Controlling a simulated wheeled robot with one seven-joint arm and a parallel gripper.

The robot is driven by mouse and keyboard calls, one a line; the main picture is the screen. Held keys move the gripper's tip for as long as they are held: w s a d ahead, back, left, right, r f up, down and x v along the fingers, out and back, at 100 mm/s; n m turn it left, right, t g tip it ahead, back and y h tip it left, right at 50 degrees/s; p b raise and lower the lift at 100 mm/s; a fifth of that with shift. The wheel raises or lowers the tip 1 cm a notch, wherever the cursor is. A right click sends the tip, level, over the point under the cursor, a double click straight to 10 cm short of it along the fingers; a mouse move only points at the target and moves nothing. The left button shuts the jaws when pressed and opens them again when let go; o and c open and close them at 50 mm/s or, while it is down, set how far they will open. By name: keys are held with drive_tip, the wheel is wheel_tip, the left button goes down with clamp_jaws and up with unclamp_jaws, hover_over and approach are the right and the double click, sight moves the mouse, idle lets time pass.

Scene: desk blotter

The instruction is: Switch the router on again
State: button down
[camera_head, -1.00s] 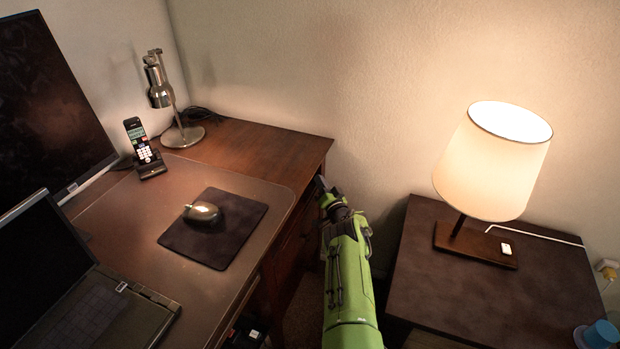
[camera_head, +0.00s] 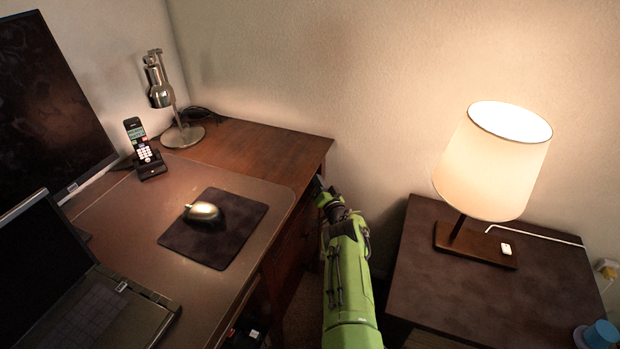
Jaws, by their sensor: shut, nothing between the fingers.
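No router can be made out in this view. My green arm reaches up from the bottom centre. My gripper (camera_head: 318,186) is the small dark end of it, by the right side of the desk. It is shut and holds nothing. Its fingertips are small and dark, and I cannot tell whether they touch the desk.
The desk (camera_head: 262,146) holds a monitor (camera_head: 50,95), a laptop (camera_head: 85,310), a cordless phone (camera_head: 145,150), a metal lamp (camera_head: 160,85) and a mouse (camera_head: 203,211) on a dark pad (camera_head: 218,248). A lit lamp (camera_head: 492,165) stands on the side table (camera_head: 440,290), near a blue object (camera_head: 600,335).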

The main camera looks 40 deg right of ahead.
drive_tip(key=shift+w+a+r, duration=0.1)
drive_tip(key=shift+w+a, duration=0.3)
drive_tip(key=shift+w, duration=0.1)
idle(0.8)
drive_tip(key=shift+s+d+f, duration=0.25)
drive_tip(key=shift+s+f, duration=0.05)
drive_tip(key=shift+s, duration=0.25)
drive_tip(key=s+d, duration=0.1)
drive_tip(key=s+p, duration=0.1)
drive_tip(key=s, duration=0.1)
drive_tip(key=s+d+p, duration=0.1)
drive_tip(key=shift+s+d+r, duration=0.1)
drive_tip(key=shift+s+d, duration=0.25)
drive_tip(key=shift+s, duration=0.05)
